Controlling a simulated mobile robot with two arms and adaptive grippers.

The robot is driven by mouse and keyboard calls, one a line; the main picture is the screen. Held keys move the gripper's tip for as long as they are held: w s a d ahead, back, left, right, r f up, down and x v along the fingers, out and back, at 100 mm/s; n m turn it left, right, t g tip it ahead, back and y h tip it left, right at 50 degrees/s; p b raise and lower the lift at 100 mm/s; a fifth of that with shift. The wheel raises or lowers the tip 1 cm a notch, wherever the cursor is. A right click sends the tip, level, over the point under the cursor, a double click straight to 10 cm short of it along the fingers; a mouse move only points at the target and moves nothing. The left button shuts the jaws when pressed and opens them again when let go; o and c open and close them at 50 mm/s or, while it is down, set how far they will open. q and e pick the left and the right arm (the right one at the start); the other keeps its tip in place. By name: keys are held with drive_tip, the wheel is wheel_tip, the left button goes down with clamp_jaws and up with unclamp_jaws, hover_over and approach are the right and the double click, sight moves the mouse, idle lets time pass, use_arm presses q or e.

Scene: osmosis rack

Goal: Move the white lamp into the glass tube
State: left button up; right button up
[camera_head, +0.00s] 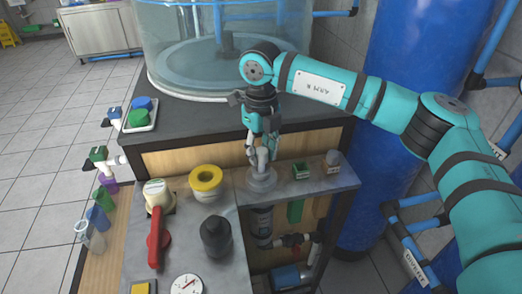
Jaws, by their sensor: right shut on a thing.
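My right gripper (261,160) reaches down over the grey bench and is shut on a small pale piece, probably the white lamp, mostly hidden by the fingers. Directly below it is a pale round fitting (262,181) set at the bench top. A dark, partly see-through cylinder (262,220) hangs below this fitting under the bench edge; it may be the glass tube, but I cannot tell for sure. I cannot tell whether the held piece touches the fitting. My left gripper is not in view.
A yellow-ringed jar (206,182), a black bottle (216,238) and a red handle (155,238) are to the left. A large clear tank (170,60) stands behind; a blue cylinder (400,60) rises at right.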

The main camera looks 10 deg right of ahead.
drive_tip(key=shift+f+b, duration=0.9)
drive_tip(key=shift+f, duration=0.35)
drive_tip(key=o, duration=0.9)
drive_tip(key=shift+o, duration=0.6)
drive_tip(key=o, duration=0.3)
drive_tip(key=shift+r+p, duration=2.25)
drive_tip(key=shift+r, duration=1.75)
